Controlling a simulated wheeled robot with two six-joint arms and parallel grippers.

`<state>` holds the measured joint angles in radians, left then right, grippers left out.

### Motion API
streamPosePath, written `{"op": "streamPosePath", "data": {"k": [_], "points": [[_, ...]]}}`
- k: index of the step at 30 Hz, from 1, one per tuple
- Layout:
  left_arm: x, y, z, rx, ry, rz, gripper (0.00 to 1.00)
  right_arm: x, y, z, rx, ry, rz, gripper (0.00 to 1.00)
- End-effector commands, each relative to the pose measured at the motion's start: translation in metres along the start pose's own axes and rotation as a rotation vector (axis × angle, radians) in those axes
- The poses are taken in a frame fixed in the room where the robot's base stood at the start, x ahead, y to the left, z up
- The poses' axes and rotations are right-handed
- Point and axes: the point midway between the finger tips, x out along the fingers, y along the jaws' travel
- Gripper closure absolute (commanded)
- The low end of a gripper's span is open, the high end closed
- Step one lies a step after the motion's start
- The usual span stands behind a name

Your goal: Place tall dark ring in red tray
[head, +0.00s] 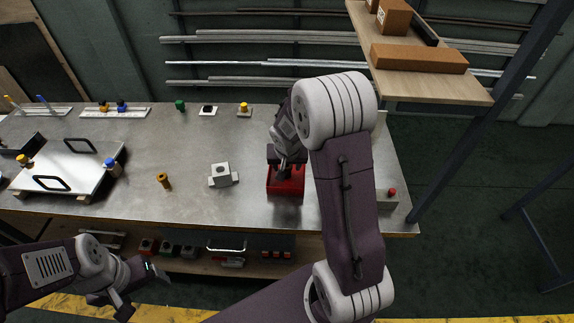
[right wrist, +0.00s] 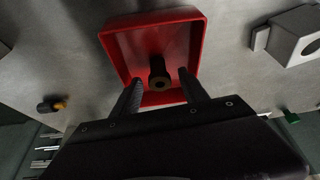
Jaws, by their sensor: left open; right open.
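The red tray (head: 285,196) is on the metal bench, below my right gripper. In the right wrist view the tray (right wrist: 120,45) fills the upper middle. A tall dark ring (right wrist: 158,70) is inside the tray, its round open end towards the camera; it seems to stand on the tray floor. My right gripper (right wrist: 160,92) is open, with one finger on each side of the ring and gaps between. In the head view my right gripper (head: 287,165) hides the ring. My left gripper (head: 137,292) is open and empty, in front of the bench at lower left.
A grey holed block (head: 222,175) and a brass piece (head: 163,181) stand left of the tray. A red-button box (head: 390,195) is at the right edge. A white board with black handles (head: 68,165) lies at left. A wooden shelf (head: 440,85) overhangs the back right.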

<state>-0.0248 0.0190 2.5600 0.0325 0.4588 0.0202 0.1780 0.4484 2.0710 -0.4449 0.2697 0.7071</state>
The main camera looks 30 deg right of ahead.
Motion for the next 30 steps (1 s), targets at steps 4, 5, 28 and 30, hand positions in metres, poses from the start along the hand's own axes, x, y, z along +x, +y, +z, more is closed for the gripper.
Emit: {"op": "streamPosePath", "data": {"k": [4, 5, 28, 30], "points": [[-0.007, 0.0, -0.001, 0.0, 0.0, 0.0, 0.24, -0.01, 0.0, -0.003, 0.0, 0.002, 0.0, 0.48], [-0.008, 0.0, -0.001, 0.0, 0.0, 0.0, 0.24, -0.016, 0.0, -0.003, 0.001, 0.004, -0.001, 0.48], [-0.019, 0.0, -0.002, 0.0, 0.0, 0.0, 0.24, -0.117, -0.009, 0.043, -0.104, -0.078, -0.028, 0.48], [-0.019, 0.0, -0.002, 0.0, 0.0, 0.0, 0.24, -0.112, -0.016, 0.095, -0.228, -0.161, -0.065, 0.48]]}}
